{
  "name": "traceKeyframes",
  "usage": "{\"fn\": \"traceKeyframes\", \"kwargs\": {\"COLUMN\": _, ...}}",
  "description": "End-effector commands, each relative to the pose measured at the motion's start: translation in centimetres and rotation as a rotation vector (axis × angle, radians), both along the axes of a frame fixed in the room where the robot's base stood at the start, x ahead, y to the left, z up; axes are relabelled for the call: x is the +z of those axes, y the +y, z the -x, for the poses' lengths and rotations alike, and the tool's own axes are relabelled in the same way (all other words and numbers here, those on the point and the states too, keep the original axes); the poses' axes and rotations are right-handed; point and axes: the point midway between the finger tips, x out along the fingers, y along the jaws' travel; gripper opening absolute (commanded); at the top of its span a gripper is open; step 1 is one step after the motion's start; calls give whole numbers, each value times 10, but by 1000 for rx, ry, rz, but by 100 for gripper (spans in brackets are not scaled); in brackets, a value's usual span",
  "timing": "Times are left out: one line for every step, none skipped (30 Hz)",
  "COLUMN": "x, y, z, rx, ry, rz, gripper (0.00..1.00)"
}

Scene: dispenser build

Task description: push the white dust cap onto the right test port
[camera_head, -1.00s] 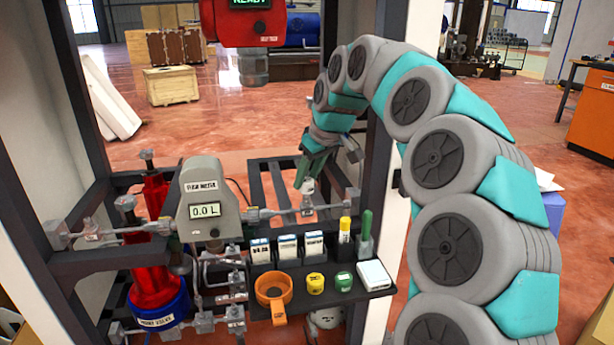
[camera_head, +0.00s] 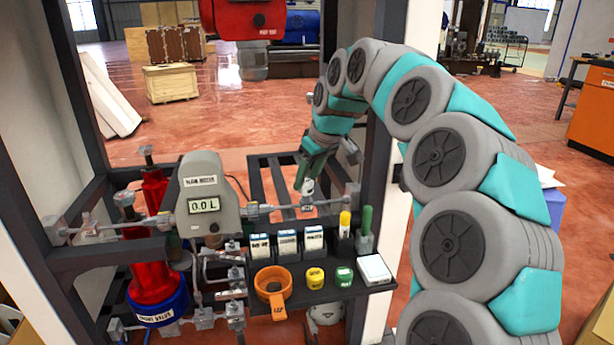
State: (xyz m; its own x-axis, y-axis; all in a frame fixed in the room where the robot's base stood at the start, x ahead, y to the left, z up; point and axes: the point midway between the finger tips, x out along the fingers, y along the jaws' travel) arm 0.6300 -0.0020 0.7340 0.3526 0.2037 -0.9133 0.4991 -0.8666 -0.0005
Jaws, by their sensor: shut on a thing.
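My gripper (camera_head: 306,188) points down over the right part of the horizontal pipe, shut on the white dust cap (camera_head: 308,187). Only a small part of the cap shows between the fingers. The right test port (camera_head: 307,203) stands up from the pipe just below the cap. The cap is at or very close to the port's top; I cannot tell whether it is seated. The left test port (camera_head: 90,226) is at the pipe's far left.
The flow meter (camera_head: 203,200) reading 0.0 L stands left of my gripper. A dark shelf (camera_head: 325,288) in front holds small labelled boxes (camera_head: 287,243), an orange ring (camera_head: 273,287), yellow and green caps and a white device (camera_head: 374,270).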

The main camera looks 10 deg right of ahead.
Motion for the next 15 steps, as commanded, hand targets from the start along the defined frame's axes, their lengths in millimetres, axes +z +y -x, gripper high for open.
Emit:
{"fn": "traceKeyframes", "kwargs": {"x": -2, "y": 0, "z": 0, "rx": 0, "ry": 0, "rz": 0, "gripper": 0}}
{"fn": "traceKeyframes", "kwargs": {"x": -2, "y": 0, "z": 0, "rx": 0, "ry": 1, "rz": 0, "gripper": 0}}
{"fn": "traceKeyframes", "kwargs": {"x": -3, "y": 0, "z": 0, "rx": 0, "ry": 1, "rz": 0, "gripper": 0}}
{"fn": "traceKeyframes", "kwargs": {"x": -4, "y": 0, "z": 0, "rx": 0, "ry": 1, "rz": 0, "gripper": 0}}
{"fn": "traceKeyframes", "kwargs": {"x": -5, "y": 0, "z": 0, "rx": 0, "ry": 1, "rz": 0, "gripper": 0}}
{"fn": "traceKeyframes", "kwargs": {"x": -6, "y": 0, "z": 0, "rx": 0, "ry": 1, "rz": 0, "gripper": 0}}
{"fn": "traceKeyframes", "kwargs": {"x": -7, "y": 0, "z": 0, "rx": 0, "ry": 1, "rz": 0, "gripper": 0}}
{"fn": "traceKeyframes", "kwargs": {"x": -7, "y": 0, "z": 0, "rx": 0, "ry": 1, "rz": 0, "gripper": 0}}
{"fn": "traceKeyframes", "kwargs": {"x": -8, "y": 0, "z": 0, "rx": 0, "ry": 1, "rz": 0, "gripper": 0}}
{"fn": "traceKeyframes", "kwargs": {"x": -9, "y": 0, "z": 0, "rx": 0, "ry": 2, "rz": 0, "gripper": 0}}
{"fn": "traceKeyframes", "kwargs": {"x": -10, "y": 0, "z": 1, "rx": 0, "ry": 2, "rz": 0, "gripper": 0}}
{"fn": "traceKeyframes", "kwargs": {"x": -10, "y": 0, "z": 1, "rx": 0, "ry": 2, "rz": 0, "gripper": 0}}
{"fn": "traceKeyframes", "kwargs": {"x": -11, "y": 0, "z": 1, "rx": 0, "ry": 2, "rz": 0, "gripper": 0}}
{"fn": "traceKeyframes", "kwargs": {"x": -12, "y": 0, "z": 1, "rx": 0, "ry": 2, "rz": 0, "gripper": 0}}
{"fn": "traceKeyframes", "kwargs": {"x": -12, "y": 0, "z": 1, "rx": 0, "ry": 2, "rz": 0, "gripper": 0}}
